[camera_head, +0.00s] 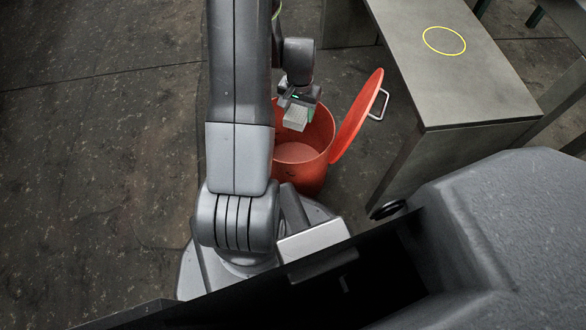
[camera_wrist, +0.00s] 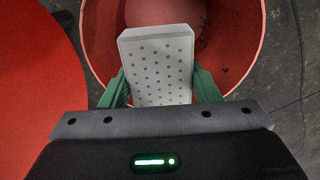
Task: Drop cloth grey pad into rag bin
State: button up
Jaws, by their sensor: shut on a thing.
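My gripper (camera_head: 297,103) is shut on the grey pad (camera_head: 295,118), a pale block held over the mouth of the open red rag bin (camera_head: 301,177). In the wrist view the grey pad (camera_wrist: 157,65) shows a grid of small dark dots and sits between the green fingers of my gripper (camera_wrist: 160,88). The rag bin (camera_wrist: 240,40) lies behind and below the pad, its round wall curving around it. The bin's red lid (camera_head: 357,118) stands open on the right side in the head view. Part of the bin is hidden behind my arm.
A grey metal table (camera_head: 450,70) with a yellow ring (camera_head: 444,40) on its top stands right of the bin, close to the open lid and its handle (camera_head: 379,104). The dark floor (camera_head: 95,150) on the left is clear.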

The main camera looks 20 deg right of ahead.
jog(key=shift+f, duration=0.8)
jog(key=o, duration=1)
notch_tip(320, 180, up, 14)
jog(key=p, duration=0.5)
jog(key=shift+f, duration=0.1)
